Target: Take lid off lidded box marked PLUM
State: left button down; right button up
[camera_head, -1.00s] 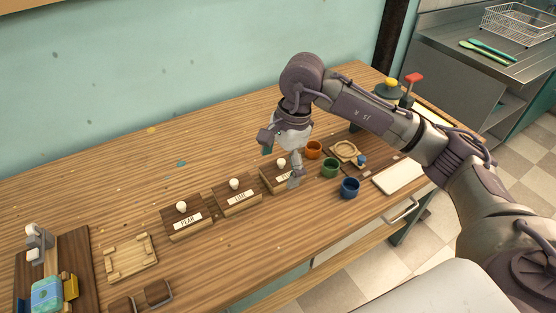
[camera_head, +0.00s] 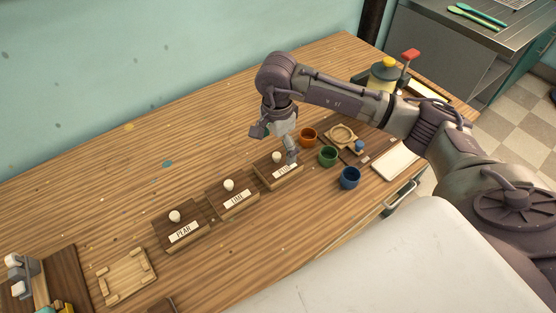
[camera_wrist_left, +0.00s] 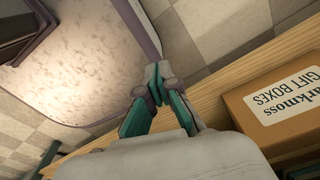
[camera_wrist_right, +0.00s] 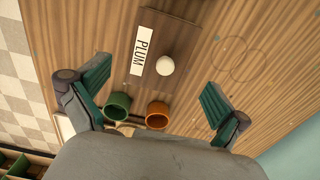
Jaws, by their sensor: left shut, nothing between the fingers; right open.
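The lidded box marked PLUM (camera_head: 277,172) is the rightmost of three dark wooden boxes in a row on the table. Its lid has a round white knob (camera_wrist_right: 166,65), and its white label (camera_wrist_right: 141,50) reads PLUM in the right wrist view. My right gripper (camera_head: 275,145) is open above this box; its fingers (camera_wrist_right: 154,100) are spread wide, with the knob between them in the picture but apart from both. My left gripper (camera_wrist_left: 158,98) is shut and empty, pointing down near the table's edge; it is not in the head view.
The PEAR box (camera_head: 186,235) and another lidded box (camera_head: 236,203) stand left of PLUM. An orange cup (camera_head: 308,138), a green cup (camera_head: 328,157) and a blue cup (camera_head: 349,178) stand right of it. A cardboard box (camera_wrist_left: 277,105) shows in the left wrist view.

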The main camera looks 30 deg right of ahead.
aim_at(279, 159)
notch_tip(279, 159, down, 4)
jog(key=shift+d+f+p, duration=0.1)
jog(key=shift+d+p, duration=0.05)
jog(key=shift+p, duration=0.85)
jog(key=shift+f, duration=0.5)
jog(key=c, duration=0.8)
jog(key=shift+s, duration=0.2)
jog(key=c, duration=0.8)
pick_arm(q)
jog(key=shift+w+d+r, duration=0.1)
jog(key=shift+w+r, duration=0.7)
jog(key=shift+r, duration=0.25)
pick_arm(e)
jog(key=shift+c, duration=0.3)
